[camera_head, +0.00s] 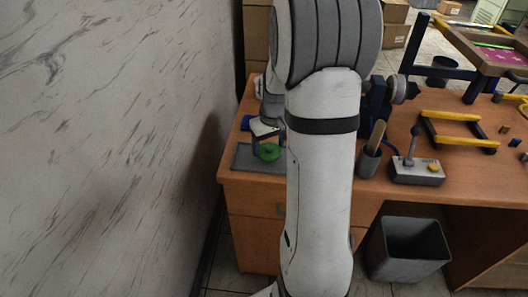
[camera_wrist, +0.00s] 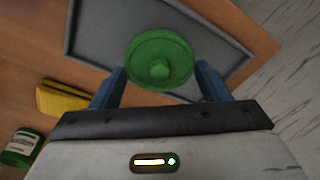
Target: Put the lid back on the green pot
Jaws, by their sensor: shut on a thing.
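My gripper (camera_wrist: 160,80) has its two blue fingers on either side of a round green lid (camera_wrist: 160,60) with a small knob in its middle. The fingers are shut on its rim. In the head view the green lid (camera_head: 267,152) shows over the grey tray, below my gripper (camera_head: 264,136); I cannot tell whether it touches the tray. A green pot (camera_wrist: 18,150) with a white label is at the lower left edge of the wrist view, partly cut off and apart from my gripper. I cannot make out this pot in the head view, where my arm covers much of the desk.
The grey tray (camera_head: 255,167) lies at the desk's left front corner, near the marble-patterned wall (camera_head: 110,140). A yellow object (camera_wrist: 62,98) lies beside the tray. A grey cup (camera_head: 368,162) with a wooden handle and a control box (camera_head: 417,172) stand right of my arm.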

